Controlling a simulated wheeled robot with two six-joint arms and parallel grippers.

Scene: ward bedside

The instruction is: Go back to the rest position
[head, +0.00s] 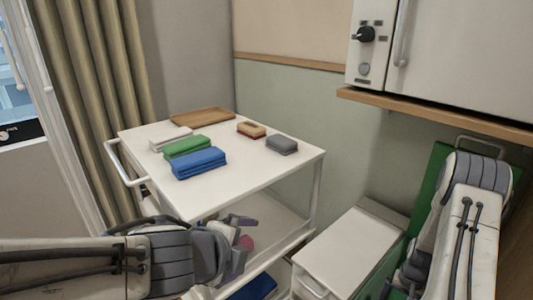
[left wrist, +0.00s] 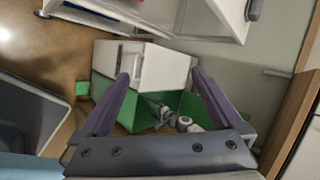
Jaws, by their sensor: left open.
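My left gripper (head: 243,228) is in front of the white cart, near its lower shelf. In the left wrist view its two fingers (left wrist: 160,88) are spread wide with nothing between them. My right arm (head: 462,225) is at the right of the head view, with its upper joint raised and its forearm slanting down. Its gripper cannot be made out.
The white cart (head: 250,178) carries blue (head: 199,163), green (head: 187,147) and white (head: 170,138) folded cloths, a wooden tray (head: 202,116), a beige-red block (head: 251,129) and a grey block (head: 282,145). A low white cabinet (head: 350,250) stands right; a wooden shelf (head: 430,112) juts above.

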